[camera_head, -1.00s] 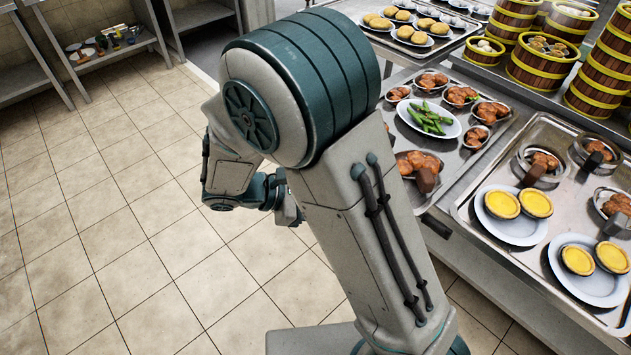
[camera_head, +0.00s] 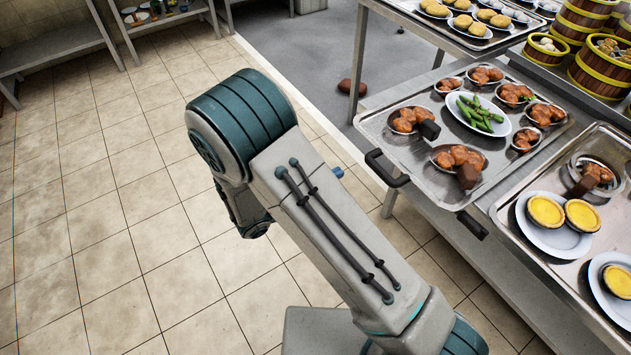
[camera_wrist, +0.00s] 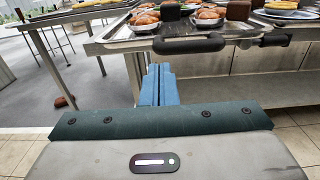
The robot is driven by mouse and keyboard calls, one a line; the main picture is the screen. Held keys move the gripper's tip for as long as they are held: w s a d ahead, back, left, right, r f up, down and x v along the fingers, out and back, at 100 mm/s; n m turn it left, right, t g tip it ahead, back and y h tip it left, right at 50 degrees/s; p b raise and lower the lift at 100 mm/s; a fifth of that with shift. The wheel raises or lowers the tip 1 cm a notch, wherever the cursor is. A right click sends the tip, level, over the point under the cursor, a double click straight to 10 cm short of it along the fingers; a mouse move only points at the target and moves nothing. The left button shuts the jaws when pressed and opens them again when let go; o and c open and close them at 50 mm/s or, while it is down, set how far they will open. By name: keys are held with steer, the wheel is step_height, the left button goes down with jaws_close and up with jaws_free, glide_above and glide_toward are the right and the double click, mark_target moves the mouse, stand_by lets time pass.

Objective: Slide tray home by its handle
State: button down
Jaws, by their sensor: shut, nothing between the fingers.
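The steel tray (camera_head: 408,152) sits on the counter with its near edge jutting past the counter's front. It holds a plate of green vegetables and several small bowls of brown food. A black handle (camera_head: 386,168) is on its near side; it also shows in the wrist view (camera_wrist: 188,45). A second black handle (camera_head: 472,225) is further right. My gripper (camera_wrist: 160,72) has its blue fingers shut and empty, below and a little left of the handle in the wrist view, not visibly on it. In the head view only a small blue tip (camera_head: 338,172) shows past my arm.
A second tray (camera_head: 505,210) with yellow tarts lies close on the right. Bamboo steamers (camera_head: 598,72) stand at the back right. A table with bun plates (camera_head: 478,42) is behind. A brown lump (camera_head: 352,87) lies on the grey floor. The tiled floor at left is clear.

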mark_target(364, 159)
steer(key=x, duration=0.6)
steer(key=shift+w+d, duration=0.2)
steer(key=shift+d, duration=0.05)
